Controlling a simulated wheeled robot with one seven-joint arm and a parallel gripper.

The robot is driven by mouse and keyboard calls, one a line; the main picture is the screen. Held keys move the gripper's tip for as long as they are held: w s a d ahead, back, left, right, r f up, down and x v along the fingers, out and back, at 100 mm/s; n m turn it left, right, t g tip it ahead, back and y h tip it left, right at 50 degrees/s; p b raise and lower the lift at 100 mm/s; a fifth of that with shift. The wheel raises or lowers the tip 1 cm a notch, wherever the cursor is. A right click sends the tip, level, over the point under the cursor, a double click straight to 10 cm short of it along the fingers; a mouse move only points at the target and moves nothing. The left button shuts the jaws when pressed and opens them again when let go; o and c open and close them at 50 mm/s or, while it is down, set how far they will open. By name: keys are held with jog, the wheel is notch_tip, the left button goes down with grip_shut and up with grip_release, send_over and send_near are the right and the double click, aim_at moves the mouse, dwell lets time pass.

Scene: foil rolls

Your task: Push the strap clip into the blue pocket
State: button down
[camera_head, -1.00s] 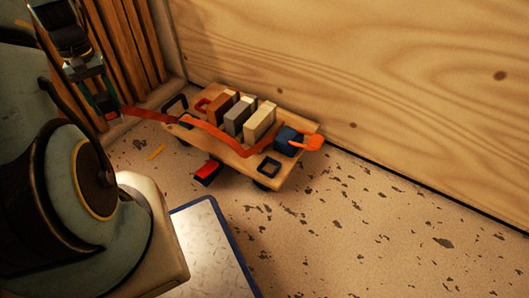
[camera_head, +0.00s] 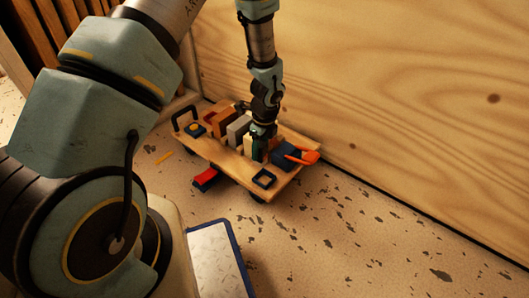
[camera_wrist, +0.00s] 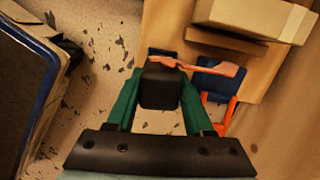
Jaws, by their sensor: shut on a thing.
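My gripper (camera_head: 258,152) points down over the wooden cart, beside the cream block. In the wrist view its green fingers (camera_wrist: 160,88) are shut on a black block, the strap clip (camera_wrist: 160,82). An orange strap (camera_wrist: 182,64) runs from near the clip to the right. The blue box-like pocket (camera_head: 284,158) sits at the cart's right end, just right of my gripper. It also shows in the wrist view (camera_wrist: 215,84), partly behind the strap. The clip appears apart from it. I cannot see the pocket's opening clearly. An orange loop (camera_head: 312,157) is by the pocket.
The wooden cart (camera_head: 222,163) carries brown, grey and cream blocks. A dark blue square frame (camera_head: 264,178) lies on its front corner. A red pedal-like piece (camera_head: 205,178) juts from its front. A wooden wall (camera_head: 400,110) stands close behind. Speckled floor is free at right.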

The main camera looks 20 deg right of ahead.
aim_at(265, 159)
jog(key=shift+s+d+f+m, duration=0.35)
jog(key=shift+s+d+m, duration=0.15)
jog(key=shift+d, duration=0.1)
notch_tip(265, 159, down, 4)
jog(key=b, duration=0.4)
jog(key=shift+r, duration=0.15)
jog(key=shift+f+b, duration=0.3)
jog(key=shift+f, duration=0.55)
jog(key=shift+f, duration=0.6)
dwell(0.6)
jog(key=shift+f, duration=0.35)
jog(key=shift+f, duration=0.55)
dwell(0.7)
jog(key=shift+c, duration=1)
grip_release()
jog(key=shift+r+p, duration=3.7)
jog(key=shift+r, duration=0.35)
